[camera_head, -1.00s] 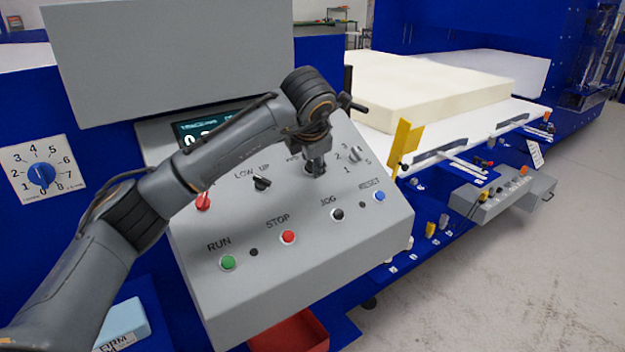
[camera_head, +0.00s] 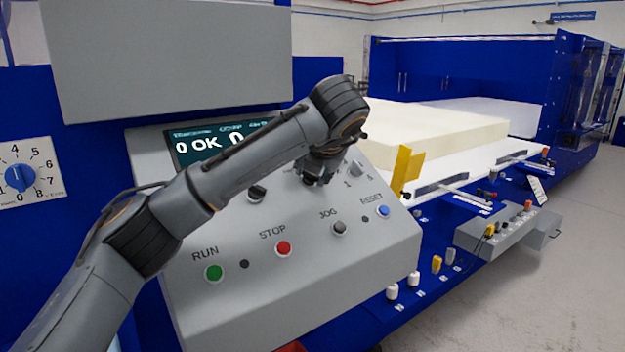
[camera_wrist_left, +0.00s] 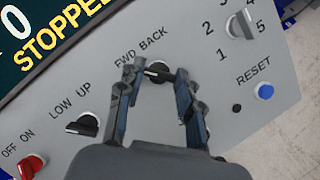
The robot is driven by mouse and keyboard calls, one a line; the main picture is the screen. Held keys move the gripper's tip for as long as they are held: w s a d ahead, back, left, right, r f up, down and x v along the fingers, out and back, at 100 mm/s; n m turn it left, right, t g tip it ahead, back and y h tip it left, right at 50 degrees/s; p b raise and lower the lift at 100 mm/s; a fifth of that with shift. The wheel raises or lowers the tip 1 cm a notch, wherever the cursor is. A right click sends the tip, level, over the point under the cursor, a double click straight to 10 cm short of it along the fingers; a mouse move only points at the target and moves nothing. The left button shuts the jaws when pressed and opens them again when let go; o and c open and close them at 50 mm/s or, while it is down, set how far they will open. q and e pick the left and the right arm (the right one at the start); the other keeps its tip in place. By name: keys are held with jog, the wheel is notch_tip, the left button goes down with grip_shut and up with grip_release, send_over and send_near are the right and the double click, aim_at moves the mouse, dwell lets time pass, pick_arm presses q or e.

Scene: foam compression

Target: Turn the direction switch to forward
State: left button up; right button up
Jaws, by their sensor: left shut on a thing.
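The direction switch (camera_wrist_left: 157,72), a dark knob on a pale round base, sits under the FWD BACK label in the left wrist view. My left gripper (camera_wrist_left: 159,76) has a finger on each side of it and is shut on its knob. In the head view my left gripper (camera_head: 318,178) reaches down to the upper part of the sloped grey panel (camera_head: 320,270) and hides the switch. I cannot tell which way the knob points. My right gripper is not in view.
The LOW UP switch (camera_wrist_left: 83,125) and the red OFF ON switch (camera_wrist_left: 30,166) lie left of the gripper. A numbered selector (camera_wrist_left: 241,24) and the blue RESET button (camera_wrist_left: 264,91) lie right. The display (camera_wrist_left: 38,35) reads STOPPED. A yellow upright part (camera_head: 404,172) stands beside the panel.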

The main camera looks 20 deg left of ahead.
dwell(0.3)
pick_arm(q)
jog(key=o, duration=1.1)
jog(key=shift+o, duration=0.2)
jog(key=shift+r, duration=0.1)
jog(key=v, duration=1.2)
